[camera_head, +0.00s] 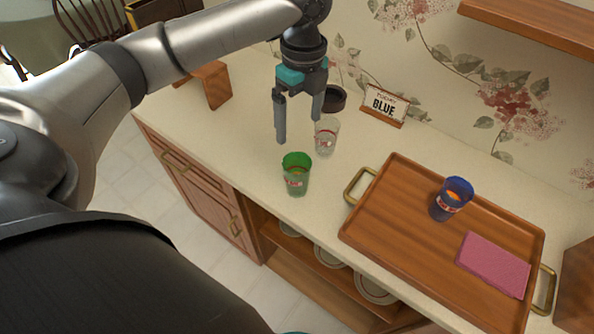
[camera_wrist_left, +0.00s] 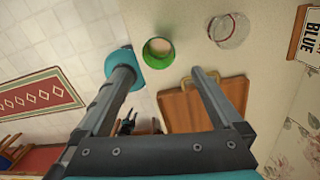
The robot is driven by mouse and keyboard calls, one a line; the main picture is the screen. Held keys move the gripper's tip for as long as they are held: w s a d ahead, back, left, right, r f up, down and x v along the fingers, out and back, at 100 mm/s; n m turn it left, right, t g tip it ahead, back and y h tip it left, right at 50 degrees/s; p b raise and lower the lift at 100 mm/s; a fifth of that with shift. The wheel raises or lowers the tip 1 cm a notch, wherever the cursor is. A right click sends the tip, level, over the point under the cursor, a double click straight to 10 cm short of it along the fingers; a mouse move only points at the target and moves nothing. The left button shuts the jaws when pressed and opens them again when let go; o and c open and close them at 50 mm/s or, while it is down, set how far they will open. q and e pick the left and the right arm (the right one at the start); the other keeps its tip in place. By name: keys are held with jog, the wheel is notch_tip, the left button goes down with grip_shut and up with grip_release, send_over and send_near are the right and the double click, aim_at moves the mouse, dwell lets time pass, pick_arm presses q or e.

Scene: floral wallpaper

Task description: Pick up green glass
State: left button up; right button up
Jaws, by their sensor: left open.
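The green glass (camera_head: 296,176) stands upright on the pale counter, near its front edge and left of the tray. It also shows in the left wrist view (camera_wrist_left: 157,60), seen from above between the fingertips' lines. My left gripper (camera_head: 299,130) is open and empty, pointing down above the counter, behind the green glass and apart from it. It shows in the left wrist view too (camera_wrist_left: 163,72). My right gripper is not in view.
A clear glass (camera_head: 326,138) stands close behind the green glass. A wooden tray (camera_head: 395,185) to the right holds a blue glass (camera_head: 451,200) and a pink cloth (camera_head: 494,264). A "BLUE" sign (camera_head: 384,105) and a dark round container (camera_head: 334,99) stand by the wall.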

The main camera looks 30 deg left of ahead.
pick_arm(q)
send_over(297, 166)
jog(key=s+d, duration=0.1)
jog(key=s, duration=0.1)
notch_tip(297, 166, down, 8)
jog(key=f, duration=0.1)
jog(key=shift+s+d+f+b, duration=0.15)
jog(key=shift+f+b, duration=0.5)
jog(key=shift+f, duration=1.7)
jog(key=shift+r, duration=0.1)
jog(key=c, duration=1.4)
